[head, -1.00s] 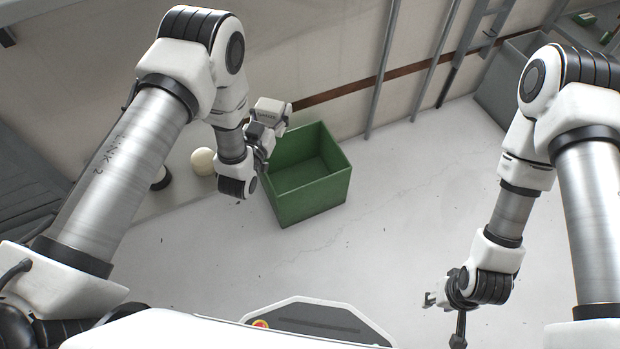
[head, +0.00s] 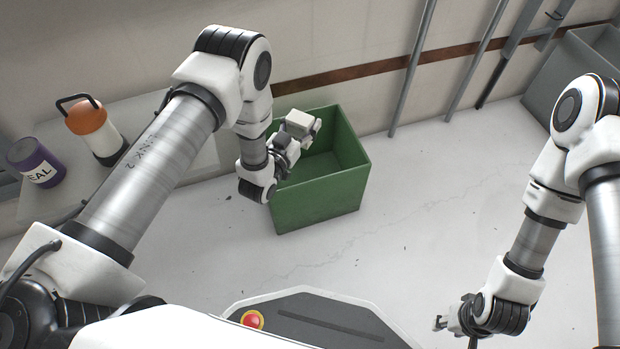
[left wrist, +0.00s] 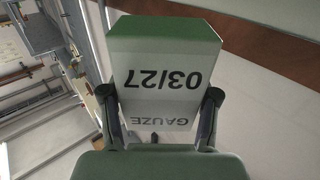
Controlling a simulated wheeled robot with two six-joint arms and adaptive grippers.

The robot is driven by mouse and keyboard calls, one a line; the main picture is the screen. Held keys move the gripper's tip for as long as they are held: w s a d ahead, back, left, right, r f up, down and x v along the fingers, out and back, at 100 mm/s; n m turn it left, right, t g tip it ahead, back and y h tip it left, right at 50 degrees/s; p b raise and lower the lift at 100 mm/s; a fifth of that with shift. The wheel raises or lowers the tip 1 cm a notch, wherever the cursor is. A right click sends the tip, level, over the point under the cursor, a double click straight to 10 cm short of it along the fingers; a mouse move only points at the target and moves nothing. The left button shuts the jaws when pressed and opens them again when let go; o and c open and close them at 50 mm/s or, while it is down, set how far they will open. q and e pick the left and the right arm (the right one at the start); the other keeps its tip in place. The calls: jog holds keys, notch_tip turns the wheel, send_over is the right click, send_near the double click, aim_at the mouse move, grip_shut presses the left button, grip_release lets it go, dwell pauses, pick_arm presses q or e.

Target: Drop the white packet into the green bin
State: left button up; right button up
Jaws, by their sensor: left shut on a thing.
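The white packet (head: 301,122) is boxy and held up by my left gripper (head: 290,138), above the back left part of the green bin's opening. In the left wrist view the packet (left wrist: 160,78) shows a label reading GAUZE and 03/27, with greenish sides, between the two fingers of my left gripper (left wrist: 160,100). The green bin (head: 320,204) stands open on the floor; the left arm hides part of its left side. My right gripper (head: 442,322) is low at the right, away from the bin; its fingers are too small to judge.
A pale shelf or table (head: 190,150) at the left bears an orange and white lantern-like object (head: 95,128) and a purple can (head: 38,164). A grey bin (head: 585,70) stands at the far right. The floor right of the green bin is clear.

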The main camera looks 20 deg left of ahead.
pick_arm(q)
jog(key=shift+f, duration=0.25)
jog(key=o, duration=1.2)
jog(key=shift+o, duration=0.2)
notch_tip(320, 180, up, 10)
